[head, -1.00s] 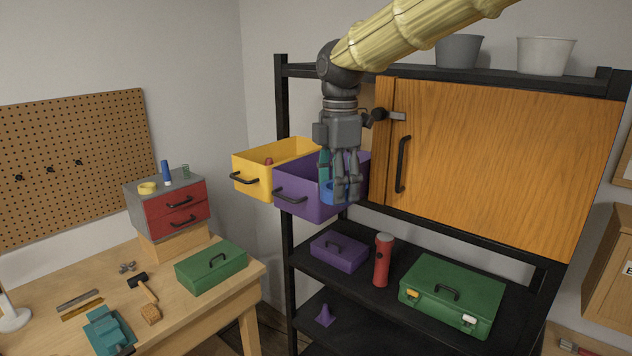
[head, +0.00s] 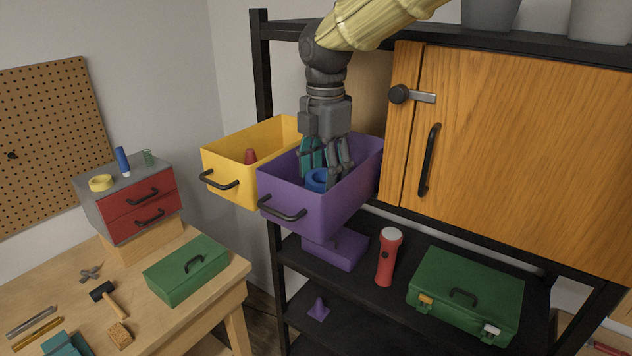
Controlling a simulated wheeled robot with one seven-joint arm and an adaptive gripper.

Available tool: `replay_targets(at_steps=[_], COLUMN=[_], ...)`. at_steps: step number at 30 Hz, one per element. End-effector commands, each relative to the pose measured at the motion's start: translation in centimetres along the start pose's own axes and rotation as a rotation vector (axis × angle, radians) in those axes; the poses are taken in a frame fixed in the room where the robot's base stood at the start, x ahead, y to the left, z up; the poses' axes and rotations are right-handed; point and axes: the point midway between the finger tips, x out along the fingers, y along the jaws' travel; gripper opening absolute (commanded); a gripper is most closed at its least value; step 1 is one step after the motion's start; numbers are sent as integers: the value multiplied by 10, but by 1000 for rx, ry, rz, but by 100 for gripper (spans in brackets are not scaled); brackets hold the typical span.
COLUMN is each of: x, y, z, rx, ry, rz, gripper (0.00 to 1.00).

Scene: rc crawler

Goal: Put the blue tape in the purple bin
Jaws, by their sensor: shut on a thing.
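The blue tape (head: 316,181) is a blue ring at the fingertips of my gripper (head: 327,180). My gripper points down into the open purple bin (head: 292,208) and is shut on the tape. The tape is inside the bin's opening, below the rim. I cannot tell whether it touches the bin floor. The fingers hide part of the tape, and the front wall hides the bin floor. A teal thing (head: 307,158) shows beside the fingers; I cannot tell what it is.
A yellow bin (head: 228,181) with a red thing (head: 250,156) inside stands left of the purple bin. A wooden door (head: 510,150) is close on the right. Below are a red flashlight (head: 388,258) and a green toolbox (head: 466,298) on the shelf (head: 345,284).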

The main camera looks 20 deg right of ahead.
Motion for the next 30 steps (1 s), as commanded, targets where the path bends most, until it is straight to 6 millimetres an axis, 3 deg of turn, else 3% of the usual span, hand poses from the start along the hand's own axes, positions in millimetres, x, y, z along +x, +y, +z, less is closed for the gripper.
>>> replay_targets(at_steps=[3,9,15,21,22,25,30], x=[14,38,58,63,63,62,61], y=[18,32,33,34,34,34,34], z=[8,12,12,13,13,13,13], rx=[1,-1,-1,-1,-1,-1,-2], ry=[5,9,10,11,11,11,10], rz=[-14,-27,-25,-27,-27,-26,-24], gripper=[11,11,11,10,60,78,80])
